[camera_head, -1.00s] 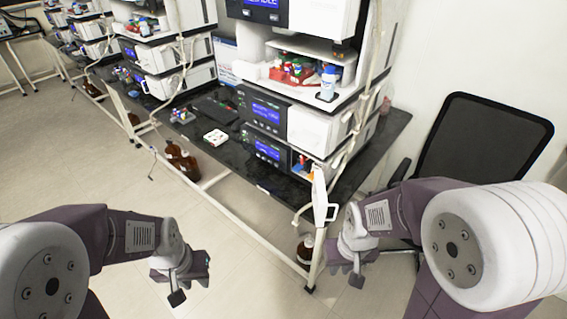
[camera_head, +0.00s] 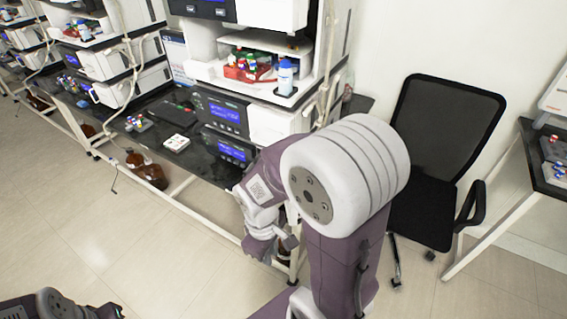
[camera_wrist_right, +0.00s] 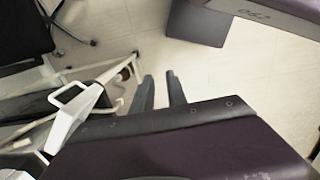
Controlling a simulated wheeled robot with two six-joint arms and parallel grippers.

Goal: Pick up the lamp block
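I cannot tell which thing in view is the lamp block. My right gripper (camera_head: 268,245) hangs in front of the bench's right end in the head view, partly hidden by its own wrist. In the right wrist view its two dark fingers (camera_wrist_right: 159,77) stand apart with pale floor between and beyond them, and nothing is held. Only part of my left arm shows at the bottom left of the head view; its gripper fingers are not visible.
A dark bench (camera_head: 215,165) carries instrument stacks (camera_head: 225,110), a small white tray (camera_head: 177,142) and a vial rack (camera_head: 138,124). Brown bottles (camera_head: 153,174) stand below. A black chair (camera_head: 440,125) stands right. A second table (camera_head: 535,150) holds grey blocks (camera_head: 553,148). Floor at front is clear.

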